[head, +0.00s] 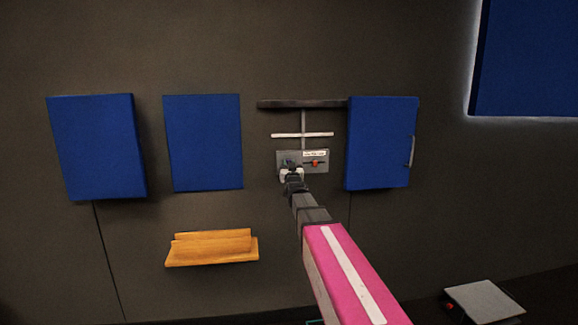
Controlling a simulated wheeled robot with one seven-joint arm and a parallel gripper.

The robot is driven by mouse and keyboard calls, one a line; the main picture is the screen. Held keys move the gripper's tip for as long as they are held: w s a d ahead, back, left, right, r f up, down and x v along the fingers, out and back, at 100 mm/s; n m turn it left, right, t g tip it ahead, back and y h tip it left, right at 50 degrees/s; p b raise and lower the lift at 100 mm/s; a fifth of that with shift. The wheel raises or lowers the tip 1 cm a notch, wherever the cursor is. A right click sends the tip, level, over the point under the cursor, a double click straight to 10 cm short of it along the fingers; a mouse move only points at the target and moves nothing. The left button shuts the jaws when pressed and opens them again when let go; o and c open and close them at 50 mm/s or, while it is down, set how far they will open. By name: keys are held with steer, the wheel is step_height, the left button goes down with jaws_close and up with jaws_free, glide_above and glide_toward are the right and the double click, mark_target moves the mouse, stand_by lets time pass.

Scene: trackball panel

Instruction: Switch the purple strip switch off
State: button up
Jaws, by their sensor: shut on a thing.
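A small grey panel (318,156) is fixed to the dark wall, with a white label and a small red part (315,164) on its right half. My gripper (289,167) is at the panel's left half, shut on a small part there. The jaws hide most of that part, so its colour and position cannot be told. No purple strip shows clearly in the head view.
A blue cabinet with a handle (381,143) is close right of the panel. A white bar (302,135) and dark shelf (300,104) are above. Blue panels (203,142) (96,146) hang left, over an orange ledge (212,249). A grey box (484,301) is low right.

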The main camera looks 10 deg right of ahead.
stand_by(0.4)
steer(key=o, duration=0.9)
steer(key=v, duration=1.1)
steer(key=shift+w+f, duration=0.1)
steer(key=shift+f, duration=0.1)
